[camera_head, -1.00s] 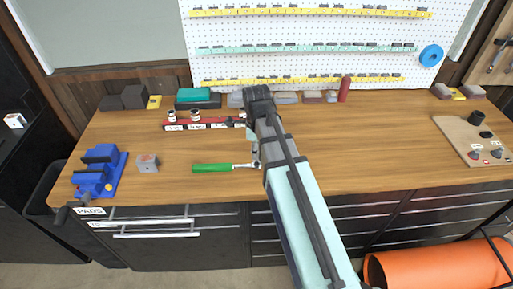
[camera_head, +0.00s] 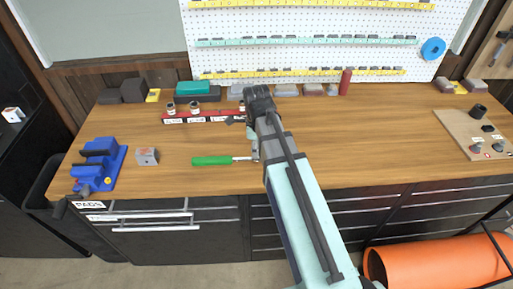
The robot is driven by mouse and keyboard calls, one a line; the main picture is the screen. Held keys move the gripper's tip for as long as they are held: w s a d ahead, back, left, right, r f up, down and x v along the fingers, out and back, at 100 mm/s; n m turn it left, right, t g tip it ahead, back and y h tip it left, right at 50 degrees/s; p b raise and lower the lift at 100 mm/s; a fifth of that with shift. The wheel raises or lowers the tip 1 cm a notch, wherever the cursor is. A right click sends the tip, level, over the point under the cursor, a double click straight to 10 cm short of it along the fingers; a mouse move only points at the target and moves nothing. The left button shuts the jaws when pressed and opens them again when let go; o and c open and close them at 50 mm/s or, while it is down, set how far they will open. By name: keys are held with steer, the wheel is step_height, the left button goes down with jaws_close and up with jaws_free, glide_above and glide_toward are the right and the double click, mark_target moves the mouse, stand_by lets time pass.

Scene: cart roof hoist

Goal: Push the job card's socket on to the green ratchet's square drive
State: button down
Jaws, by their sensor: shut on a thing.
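The green ratchet (camera_head: 212,160) lies on the bench. Its handle points left, and its head is at the right, partly hidden by my arm. My gripper (camera_head: 252,146) is mostly hidden by my wrist, close to the ratchet head. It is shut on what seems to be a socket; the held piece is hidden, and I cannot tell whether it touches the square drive. A red socket rail (camera_head: 203,117) with white labels stands behind. Sockets stand on it at the left (camera_head: 171,108), beside that (camera_head: 194,107) and near my wrist (camera_head: 242,105). A place between the last two looks empty. No job card is readable.
A blue vise (camera_head: 100,165) and a small grey block (camera_head: 147,156) stand at the left. A wooden board (camera_head: 462,128) with small parts lies at the right. A red cylinder (camera_head: 346,82) stands at the back.

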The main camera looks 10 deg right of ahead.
steer(key=shift+f+b, duration=0.3)
steer(key=shift+f, duration=0.4)
stand_by(0.6)
steer(key=c, duration=0.7)
jaws_free()
